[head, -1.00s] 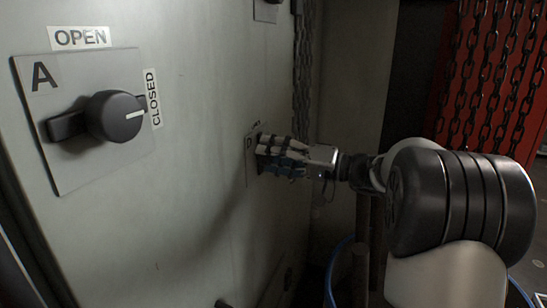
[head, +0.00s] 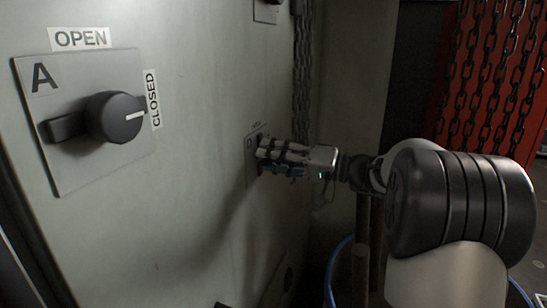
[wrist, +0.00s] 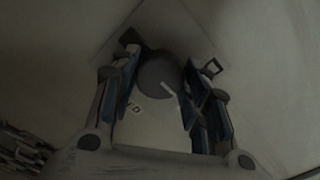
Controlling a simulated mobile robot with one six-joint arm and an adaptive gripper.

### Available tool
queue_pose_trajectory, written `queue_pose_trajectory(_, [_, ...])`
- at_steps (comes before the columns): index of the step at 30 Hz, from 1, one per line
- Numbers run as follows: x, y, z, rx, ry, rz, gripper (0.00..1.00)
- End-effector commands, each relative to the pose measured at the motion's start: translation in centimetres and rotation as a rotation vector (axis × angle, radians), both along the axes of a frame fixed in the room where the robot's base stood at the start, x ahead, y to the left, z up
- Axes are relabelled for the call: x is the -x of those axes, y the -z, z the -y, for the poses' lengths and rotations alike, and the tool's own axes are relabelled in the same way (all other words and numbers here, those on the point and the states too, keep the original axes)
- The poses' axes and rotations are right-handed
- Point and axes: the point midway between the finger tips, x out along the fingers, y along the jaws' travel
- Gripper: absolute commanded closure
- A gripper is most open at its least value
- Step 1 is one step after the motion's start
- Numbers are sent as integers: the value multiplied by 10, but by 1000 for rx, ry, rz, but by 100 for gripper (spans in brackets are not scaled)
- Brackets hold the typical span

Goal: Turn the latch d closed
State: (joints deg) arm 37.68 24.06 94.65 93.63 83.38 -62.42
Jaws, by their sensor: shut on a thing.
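Latch d is a round dark knob (wrist: 155,72) with a white pointer line, seen in the wrist view. It sits on a square plate marked D (head: 251,146) on the pale panel. A dark bar end sticks out at the knob's upper left in the wrist view. The white line points toward the lower right there. My gripper (head: 262,157) is at the plate, shut on the knob with one finger on each side. In the head view the fingers hide the knob, and its OPEN and CLOSED labels are too small to read.
Latch A (head: 115,117), a larger black knob with OPEN and CLOSED labels, is on the near left of the panel. Another plate (head: 267,10) is at the top. Chains (head: 303,75) hang beside the panel's right edge. A blue hose (head: 333,275) lies below my arm.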

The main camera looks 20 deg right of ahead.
Motion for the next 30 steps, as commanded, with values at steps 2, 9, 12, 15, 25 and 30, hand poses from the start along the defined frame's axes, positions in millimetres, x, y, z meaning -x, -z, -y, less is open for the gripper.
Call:
queue_pose_trajectory(2, [0, 0, 0, -8, -1, -7, 82])
queue_pose_trajectory(9, [0, -1, 0, -82, -1, -80, 82])
queue_pose_trajectory(12, [0, -2, 0, -135, -1, -133, 82])
queue_pose_trajectory(15, [0, -2, 0, -196, 0, -194, 82])
queue_pose_trajectory(25, [0, -3, 0, -420, 0, -416, 82])
queue_pose_trajectory(30, [0, -3, 0, -536, 0, -530, 82])
